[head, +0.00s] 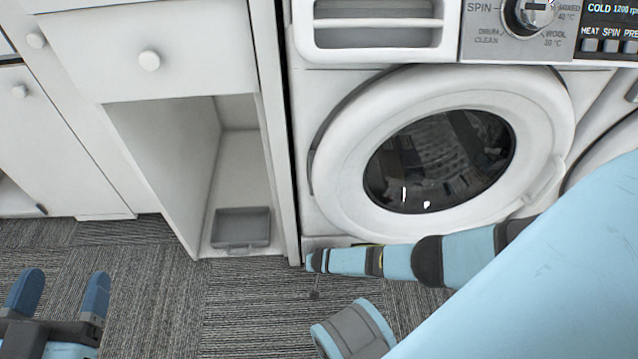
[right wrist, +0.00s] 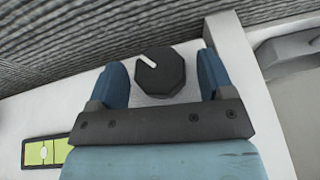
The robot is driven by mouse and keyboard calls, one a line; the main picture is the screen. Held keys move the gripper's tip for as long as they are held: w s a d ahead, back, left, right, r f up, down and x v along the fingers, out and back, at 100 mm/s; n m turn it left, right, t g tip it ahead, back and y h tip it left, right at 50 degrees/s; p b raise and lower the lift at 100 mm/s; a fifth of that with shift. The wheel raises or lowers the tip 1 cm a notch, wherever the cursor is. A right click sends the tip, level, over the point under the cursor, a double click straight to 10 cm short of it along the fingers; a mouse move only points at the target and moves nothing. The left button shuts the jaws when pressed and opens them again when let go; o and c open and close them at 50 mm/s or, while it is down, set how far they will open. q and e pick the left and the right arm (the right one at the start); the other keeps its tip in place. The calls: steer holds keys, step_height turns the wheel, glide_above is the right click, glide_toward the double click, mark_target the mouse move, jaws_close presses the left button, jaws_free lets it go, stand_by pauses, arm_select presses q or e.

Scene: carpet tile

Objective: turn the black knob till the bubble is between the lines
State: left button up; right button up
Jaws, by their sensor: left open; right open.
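The black knob (right wrist: 160,72), many-sided with a white pointer line, stands on a pale surface in the right wrist view. Its pointer slants to the upper left. My right gripper (right wrist: 163,62) is open, with one blue finger on each side of the knob and a gap visible on both sides. A yellow-green vial (right wrist: 66,146) in a dark frame lies at the lower left; a pale bubble (right wrist: 43,152) shows around its middle. The lines are too small to place the bubble surely. My left gripper (head: 60,292) is open and empty above the carpet.
A white washing machine (head: 335,185) stands behind my right arm in the head view. Left of it are white cabinets (head: 95,60) and an open niche with a grey tray (head: 241,216). Striped carpet (head: 150,290) is clear between my arms.

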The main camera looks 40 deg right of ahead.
steer(key=c, duration=0.9)
steer(key=shift+s+f, duration=0.1)
steer(key=shift+d+t+y, duration=0.15)
steer(key=shift+t+y, duration=0.25)
steer(key=shift+y, duration=0.2)
steer(key=shift+d+m+t+y, duration=0.15)
steer(key=shift+m+t+y, duration=0.35)
steer(key=shift+t+y, duration=0.9)
steer(key=shift+y, duration=0.5)
steer(key=shift+f+m+t+y, duration=0.1)
steer(key=shift+m+t+y, duration=0.3)
steer(key=shift+t+y, duration=0.15)
